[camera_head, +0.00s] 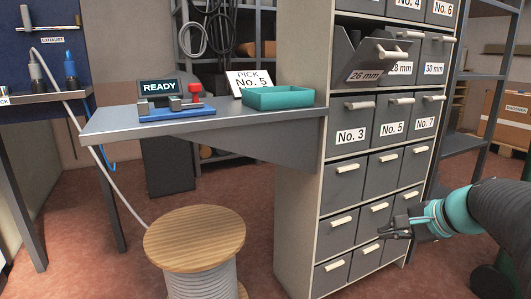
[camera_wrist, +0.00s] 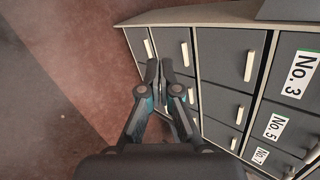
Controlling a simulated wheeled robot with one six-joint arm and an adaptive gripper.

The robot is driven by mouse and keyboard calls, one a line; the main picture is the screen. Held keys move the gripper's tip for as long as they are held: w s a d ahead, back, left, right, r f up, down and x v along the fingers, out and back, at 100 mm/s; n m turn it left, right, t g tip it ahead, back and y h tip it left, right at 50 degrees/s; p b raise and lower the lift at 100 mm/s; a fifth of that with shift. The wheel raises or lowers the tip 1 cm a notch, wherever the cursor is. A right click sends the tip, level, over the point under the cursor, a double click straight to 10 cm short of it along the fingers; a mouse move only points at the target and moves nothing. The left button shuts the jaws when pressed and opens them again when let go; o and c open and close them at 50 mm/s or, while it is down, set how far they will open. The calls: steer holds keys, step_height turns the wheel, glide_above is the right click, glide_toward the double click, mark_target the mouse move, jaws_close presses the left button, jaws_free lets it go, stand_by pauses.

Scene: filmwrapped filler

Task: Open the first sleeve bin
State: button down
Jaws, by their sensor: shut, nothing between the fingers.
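The 26 mm bin (camera_head: 362,60) is in the labelled row near the top of the cabinet. It is tipped out at an angle, with its upper edge away from the frame. The 28 mm bin (camera_head: 407,55), partly hidden behind it, and the 30 mm bin (camera_head: 436,53) look closed. My gripper (camera_head: 384,234) is well below them, in front of the lower unlabelled bins. In the wrist view my gripper (camera_wrist: 165,66) has its fingertips together with nothing held, beside pale bin handles. Contact with the bins cannot be told.
Bins No. 3, No. 5 and No. 7 (camera_head: 424,121) are closed below the 26 mm row. A teal tray (camera_head: 278,98), a PICK No. 5 sign (camera_head: 249,80) and a READY device (camera_head: 177,110) stand on the grey bench (camera_head: 200,125). A wooden-topped spool (camera_head: 194,238) stands on the floor.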

steer(key=s+a+f+n+g+h+p, duration=0.2)
steer(key=s+a+n+h, duration=0.1)
steer(key=s+n, duration=0.3)
steer(key=s+a+f+n+g+h+p, duration=0.25)
steer(key=s+n, duration=0.25)
steer(key=s, duration=0.4)
steer(key=s+a+r+n+t+p, duration=0.1)
steer(key=s+a+r+n+t, duration=0.1)
steer(key=s+a+r+n, duration=0.1)
steer(key=shift+s+a+r, duration=0.45)
steer(key=shift+a+r, duration=0.05)
steer(key=shift+a, duration=0.55)
steer(key=c, duration=1.7)
jaws_free()
steer(key=shift+a+r+n+y, duration=0.15)
steer(key=shift+a+n+y, duration=0.1)
steer(key=shift+n, duration=0.05)
steer(key=o, duration=0.4)
steer(key=shift+a, duration=0.1)
